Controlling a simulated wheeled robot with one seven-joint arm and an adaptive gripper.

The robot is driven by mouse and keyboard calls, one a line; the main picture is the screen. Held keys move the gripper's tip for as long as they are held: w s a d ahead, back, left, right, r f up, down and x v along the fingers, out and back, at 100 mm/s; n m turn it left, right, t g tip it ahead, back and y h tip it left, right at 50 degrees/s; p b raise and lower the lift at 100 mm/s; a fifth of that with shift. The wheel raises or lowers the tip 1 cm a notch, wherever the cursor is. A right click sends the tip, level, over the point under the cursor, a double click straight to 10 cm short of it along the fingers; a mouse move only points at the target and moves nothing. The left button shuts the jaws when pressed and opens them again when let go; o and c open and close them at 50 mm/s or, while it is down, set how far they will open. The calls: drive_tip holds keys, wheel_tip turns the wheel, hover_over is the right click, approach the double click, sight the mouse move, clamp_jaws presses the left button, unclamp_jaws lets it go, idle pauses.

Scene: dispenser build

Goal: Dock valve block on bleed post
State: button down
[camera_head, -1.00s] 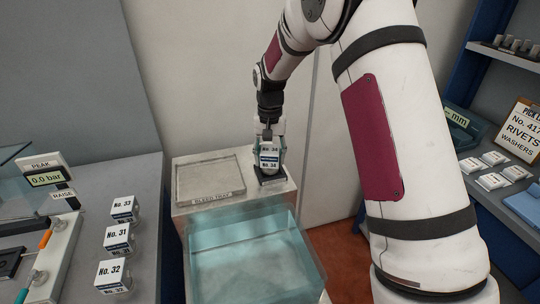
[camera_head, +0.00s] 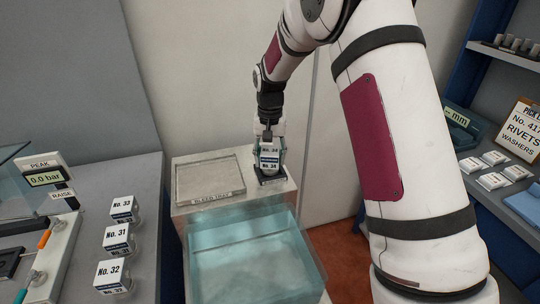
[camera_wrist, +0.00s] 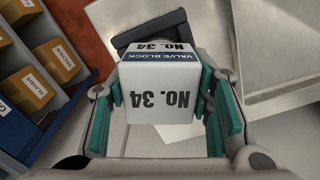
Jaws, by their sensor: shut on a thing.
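A white valve block (camera_head: 269,158) marked No. 34 is held between the teal-padded fingers of my gripper (camera_head: 269,150). In the wrist view the block (camera_wrist: 160,92) shows upside-down lettering and a blue "VALVE BLOCK" band, and both fingers of my gripper (camera_wrist: 165,100) lie along its sides. A dark base (camera_head: 271,180), which looks like the foot of the bleed post, is directly below the block on the stand's right side. In the wrist view a dark piece (camera_wrist: 150,30) shows just beyond the block. The post itself is hidden, so I cannot tell whether the block is seated on it.
The bleed tray (camera_head: 208,178) lies left of the block on the stand, above a clear water tank (camera_head: 250,250). Blocks No. 33 (camera_head: 121,210), No. 31 (camera_head: 117,236) and No. 32 (camera_head: 112,273) stand on the left bench. Shelves (camera_head: 500,190) are at the right.

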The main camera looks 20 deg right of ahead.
sight(270, 151)
drive_tip(key=shift+f, duration=0.35)
drive_tip(key=c, duration=1.1)
unclamp_jaws()
drive_tip(key=shift+r, duration=0.1)
drive_tip(key=shift+r+p, duration=0.5)
drive_tip(key=shift+r, duration=4.9)
